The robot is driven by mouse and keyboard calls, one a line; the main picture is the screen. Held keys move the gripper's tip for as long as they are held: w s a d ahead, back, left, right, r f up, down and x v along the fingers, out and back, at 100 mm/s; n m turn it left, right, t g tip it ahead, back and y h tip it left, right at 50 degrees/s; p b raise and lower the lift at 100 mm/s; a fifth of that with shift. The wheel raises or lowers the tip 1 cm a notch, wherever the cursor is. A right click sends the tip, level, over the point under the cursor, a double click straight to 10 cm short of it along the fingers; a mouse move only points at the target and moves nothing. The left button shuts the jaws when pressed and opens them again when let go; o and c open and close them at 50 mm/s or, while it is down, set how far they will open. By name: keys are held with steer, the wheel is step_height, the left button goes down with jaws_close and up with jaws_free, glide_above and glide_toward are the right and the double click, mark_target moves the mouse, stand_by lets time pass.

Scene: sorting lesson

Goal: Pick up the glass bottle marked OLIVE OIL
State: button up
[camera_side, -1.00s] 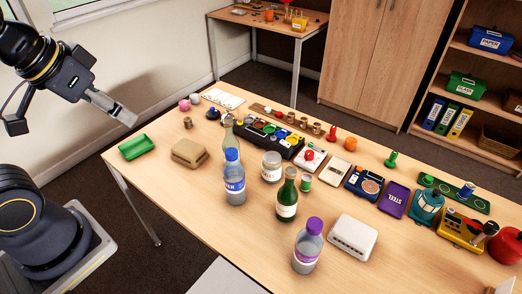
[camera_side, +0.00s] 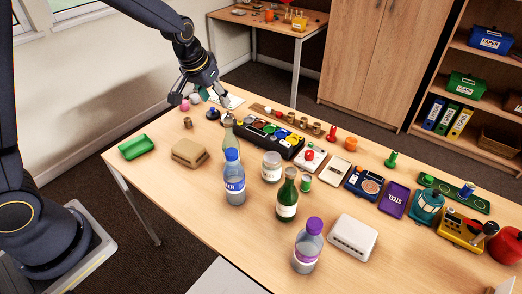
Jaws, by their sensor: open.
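A pale greenish glass bottle (camera_side: 228,135) stands upright on the table, partly hidden behind a blue-capped plastic bottle (camera_side: 234,180). A dark green glass bottle (camera_side: 287,196) with a white label stands to the right and nearer the camera. I cannot read either glass bottle's label for certain, so I cannot tell which is marked OLIVE OIL. My gripper (camera_side: 202,101) is open and empty, pointing down above the table's far left part. One finger is close to the pale bottle's neck in the picture; I cannot tell whether they touch.
A jar (camera_side: 271,167) stands between the glass bottles. A purple-capped bottle (camera_side: 308,247) and a white box (camera_side: 352,237) are in front. A brown block (camera_side: 189,153) and a green tray (camera_side: 136,147) lie left. A black sorting tray (camera_side: 272,138) is behind. The front left tabletop is clear.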

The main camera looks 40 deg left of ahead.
mark_target(227, 122)
steer(key=x, duration=0.9)
steer(key=shift+f, duration=0.1)
steer(key=shift+x, duration=3.1)
steer(key=shift+a, duration=0.2)
steer(key=shift+c, duration=0.4)
jaws_close()
